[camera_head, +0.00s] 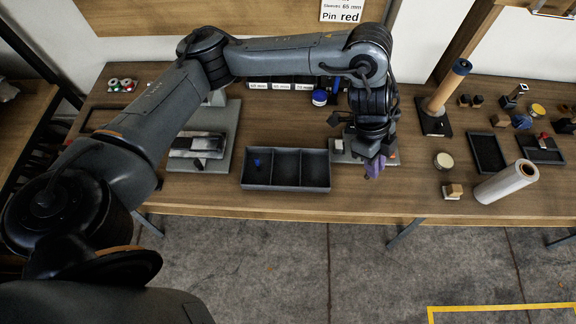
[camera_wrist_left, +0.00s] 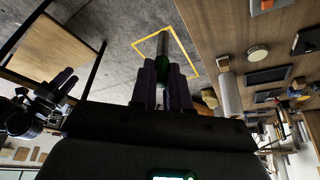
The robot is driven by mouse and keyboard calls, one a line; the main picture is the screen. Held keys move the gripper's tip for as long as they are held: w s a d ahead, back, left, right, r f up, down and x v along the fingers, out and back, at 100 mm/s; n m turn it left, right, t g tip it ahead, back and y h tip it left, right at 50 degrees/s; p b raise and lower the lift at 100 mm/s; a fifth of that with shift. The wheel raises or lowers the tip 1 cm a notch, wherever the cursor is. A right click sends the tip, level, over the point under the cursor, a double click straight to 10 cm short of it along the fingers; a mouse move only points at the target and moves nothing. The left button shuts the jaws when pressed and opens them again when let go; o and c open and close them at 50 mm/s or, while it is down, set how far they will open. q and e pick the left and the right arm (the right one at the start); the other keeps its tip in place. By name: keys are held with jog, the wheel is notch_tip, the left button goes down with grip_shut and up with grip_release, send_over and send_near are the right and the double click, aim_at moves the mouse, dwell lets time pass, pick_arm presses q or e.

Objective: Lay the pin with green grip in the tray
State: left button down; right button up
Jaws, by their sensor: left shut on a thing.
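My left gripper (camera_head: 374,166) is just right of the dark three-compartment tray (camera_head: 285,186), above the table's front part. In the left wrist view, its purple fingers (camera_wrist_left: 163,85) are shut on the pin with green grip (camera_wrist_left: 163,45). The pin's grey shaft sticks out past the fingertips, and part of the green shows between them. The pin cannot be made out in the head view. A small blue piece (camera_head: 258,163) is in the tray's left compartment; the middle and right ones look empty. Another purple-fingered gripper, my right (camera_wrist_left: 65,83), shows in the wrist view; its opening is unclear.
A grey plate (camera_head: 389,158) lies behind the left gripper. Labelled bins (camera_head: 281,86) and a blue-lidded jar (camera_head: 319,97) stand behind the tray. To the right are an upright roller post (camera_head: 446,88), a black tray (camera_head: 487,153) and a white roll (camera_head: 505,182).

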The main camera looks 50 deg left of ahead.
pick_arm(q)
jog(key=s+a+f+n+p, duration=0.2)
jog(key=s+a+f+p, duration=0.3)
jog(key=s+a+f, duration=0.5)
jog(key=b, duration=0.2)
send_over(314, 173)
notch_tip(314, 173, down, 8)
jog(key=shift+t, duration=0.4)
jog(key=shift+a+f, duration=0.1)
jog(key=shift+f, duration=2)
jog(key=shift+w+f, duration=0.1)
jog(key=c, duration=1.1)
grip_release()
